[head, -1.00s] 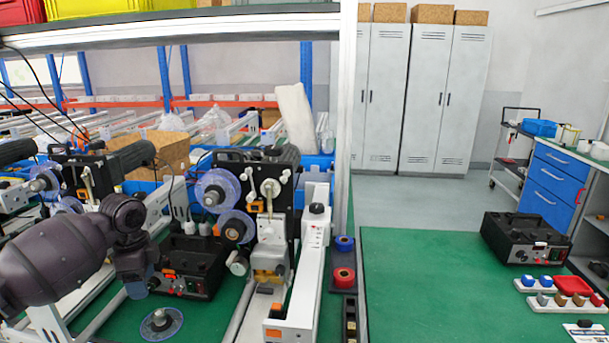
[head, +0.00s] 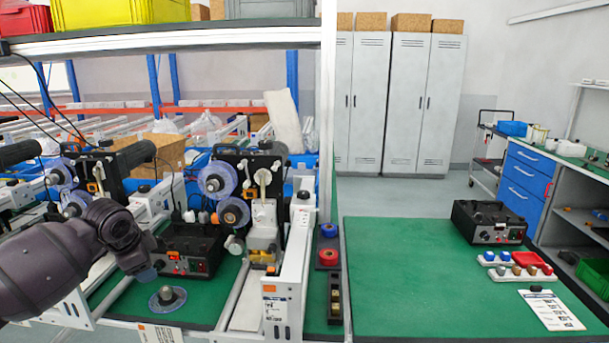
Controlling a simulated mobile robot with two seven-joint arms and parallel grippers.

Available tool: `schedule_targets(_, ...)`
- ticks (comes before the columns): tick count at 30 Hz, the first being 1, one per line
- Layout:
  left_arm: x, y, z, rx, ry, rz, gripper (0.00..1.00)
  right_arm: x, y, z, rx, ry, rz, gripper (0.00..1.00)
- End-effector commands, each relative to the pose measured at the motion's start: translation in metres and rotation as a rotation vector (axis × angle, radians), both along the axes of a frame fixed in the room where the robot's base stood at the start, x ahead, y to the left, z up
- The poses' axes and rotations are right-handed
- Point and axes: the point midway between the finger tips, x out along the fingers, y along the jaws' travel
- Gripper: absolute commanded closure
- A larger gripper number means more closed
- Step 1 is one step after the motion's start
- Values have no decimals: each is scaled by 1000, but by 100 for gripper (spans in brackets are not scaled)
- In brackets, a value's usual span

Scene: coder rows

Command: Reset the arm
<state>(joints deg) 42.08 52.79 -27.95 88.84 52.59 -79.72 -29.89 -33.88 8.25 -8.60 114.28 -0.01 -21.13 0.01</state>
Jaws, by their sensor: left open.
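My left arm comes in from the left edge in the head view. Its gripper (head: 146,272) is at the arm's end, pointing down, small and dark, with nothing visible in it. It is in front of the left part of a black box with a lit red display (head: 190,252), and above and left of a clear disc with a grey hub (head: 167,298) on the green mat. The coder machine (head: 262,215) with its clear reels stands to the right, apart from the gripper. My right gripper is not in view.
A white rail unit (head: 290,265) and a dark tray with blue and red rolls (head: 328,246) stand right of the machine. A second black box (head: 489,222), coloured pieces (head: 515,267) and a printed card (head: 551,310) lie on the right. The green table between (head: 410,270) is clear.

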Motion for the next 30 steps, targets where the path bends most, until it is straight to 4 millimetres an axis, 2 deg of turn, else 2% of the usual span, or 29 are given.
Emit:
schedule_targets(2,13,-16,10,-37,-125,17,40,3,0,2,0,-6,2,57)
schedule_targets(5,22,-37,9,-102,-268,38,40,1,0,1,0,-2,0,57)
schedule_targets(8,21,-60,-1,-191,-401,56,40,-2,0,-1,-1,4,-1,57)
schedule_targets(11,9,-82,-19,-297,-512,78,40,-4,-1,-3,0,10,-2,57)
schedule_targets(15,-18,-103,-46,-430,-623,114,40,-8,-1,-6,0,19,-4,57)
schedule_targets(19,-51,-114,-72,-530,-691,157,40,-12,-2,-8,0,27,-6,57)
schedule_targets(24,-99,-119,-105,-617,-744,231,40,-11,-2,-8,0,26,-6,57)
schedule_targets(30,-163,-113,-146,-657,-762,342,40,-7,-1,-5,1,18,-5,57)
